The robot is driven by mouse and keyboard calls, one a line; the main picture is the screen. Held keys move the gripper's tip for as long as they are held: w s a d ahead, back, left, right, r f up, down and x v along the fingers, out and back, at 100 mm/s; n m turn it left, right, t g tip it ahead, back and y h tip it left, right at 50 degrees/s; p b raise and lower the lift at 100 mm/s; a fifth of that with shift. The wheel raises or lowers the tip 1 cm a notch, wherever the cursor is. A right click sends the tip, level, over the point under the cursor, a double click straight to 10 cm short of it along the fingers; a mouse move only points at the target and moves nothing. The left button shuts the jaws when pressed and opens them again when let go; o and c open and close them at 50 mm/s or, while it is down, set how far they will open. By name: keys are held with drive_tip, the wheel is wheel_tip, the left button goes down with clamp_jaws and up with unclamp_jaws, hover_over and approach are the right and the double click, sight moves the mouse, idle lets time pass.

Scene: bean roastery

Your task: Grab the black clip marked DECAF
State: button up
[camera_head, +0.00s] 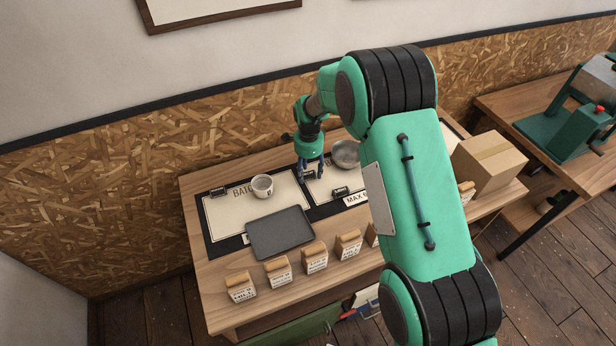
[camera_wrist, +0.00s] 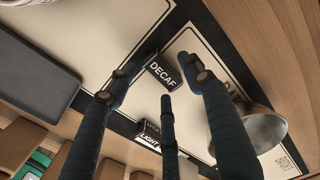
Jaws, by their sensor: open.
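The black clip marked DECAF (camera_wrist: 162,73) lies on the edge of a pale board in the wrist view, its white lettering facing the camera. My gripper (camera_wrist: 160,76) has three dark fingers spread open, with the fingertips around the clip in the picture. I cannot tell whether any finger touches it. In the head view my gripper (camera_head: 309,174) points down at the boards, and its fingers partly hide the clip there. A second black clip marked LIGHT (camera_wrist: 150,137) sits nearby, partly behind a finger in the wrist view.
A metal bowl (camera_head: 345,154) stands close to my gripper. Several small labelled bags (camera_head: 315,258) line the table's front edge. A cardboard box (camera_head: 489,162) stands at the right.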

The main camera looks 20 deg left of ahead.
drive_tip(key=shift+f, duration=0.85)
drive_tip(key=c, duration=0.9)
